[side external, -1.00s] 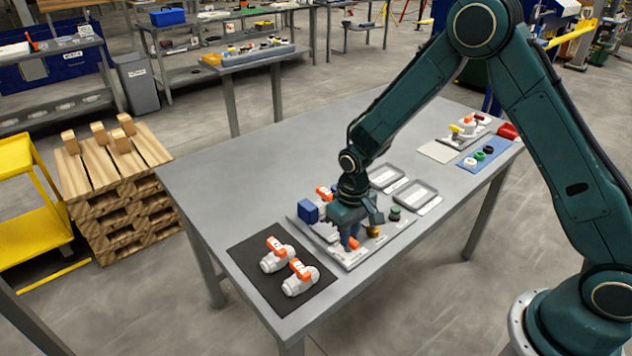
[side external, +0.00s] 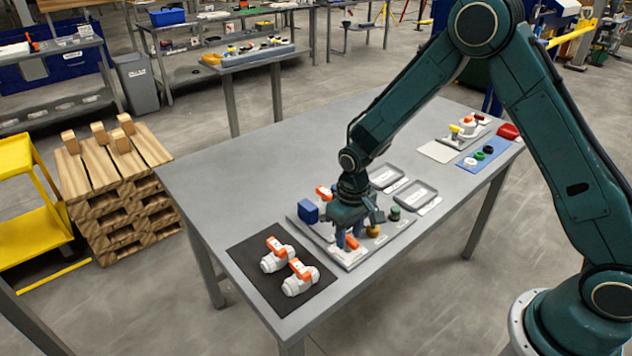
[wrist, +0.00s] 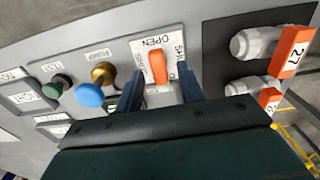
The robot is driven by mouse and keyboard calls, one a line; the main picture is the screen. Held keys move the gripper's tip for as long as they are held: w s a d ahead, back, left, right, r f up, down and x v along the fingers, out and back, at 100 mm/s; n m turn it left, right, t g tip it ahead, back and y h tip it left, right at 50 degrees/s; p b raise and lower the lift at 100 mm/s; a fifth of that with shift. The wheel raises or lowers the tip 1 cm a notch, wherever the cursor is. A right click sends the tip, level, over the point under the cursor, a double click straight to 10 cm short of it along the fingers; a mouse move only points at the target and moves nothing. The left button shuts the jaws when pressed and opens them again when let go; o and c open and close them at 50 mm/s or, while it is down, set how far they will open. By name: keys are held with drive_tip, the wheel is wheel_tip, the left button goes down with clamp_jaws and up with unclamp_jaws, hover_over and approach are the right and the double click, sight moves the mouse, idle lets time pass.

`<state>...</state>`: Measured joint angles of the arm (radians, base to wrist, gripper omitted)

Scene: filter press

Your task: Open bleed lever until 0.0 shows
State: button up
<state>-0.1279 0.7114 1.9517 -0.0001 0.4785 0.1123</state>
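The orange bleed lever (wrist: 158,66) stands on a white plate in the wrist view, its far end near the word OPEN. SHUT labels show partly at both sides. In the side view the lever (side external: 352,243) is low on the grey panel. My gripper (wrist: 160,88) is open, with one dark blue finger on each side of the lever and visible gaps between. In the side view my gripper (side external: 348,236) is down at the panel and hides part of it. No 0.0 reading can be made out in either view.
A blue knob (wrist: 89,94), a gold knob (wrist: 103,73) and a green knob (wrist: 58,84) stand left of the lever in the wrist view. A black mat (side external: 258,256) holds two white valves with orange handles. A blue box (side external: 308,212) stands at the panel's left.

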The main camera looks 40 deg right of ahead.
sight(349, 237)
wheel_tip(349, 237, up, 14)
drive_tip(key=shift+f, duration=0.15)
idle(0.6)
drive_tip(key=s+d+r+t, duration=0.3)
drive_tip(key=s+d+r, duration=0.1)
drive_tip(key=s+r, duration=0.85)
drive_tip(key=s+d+r+t, duration=0.1)
drive_tip(key=s+r+t, duration=0.1)
drive_tip(key=s, duration=1)
drive_tip(key=shift+s+d+r+t, duration=0.25)
drive_tip(key=shift+r+t, duration=0.05)
drive_tip(key=shift+r, duration=0.1)
idle(1.4)
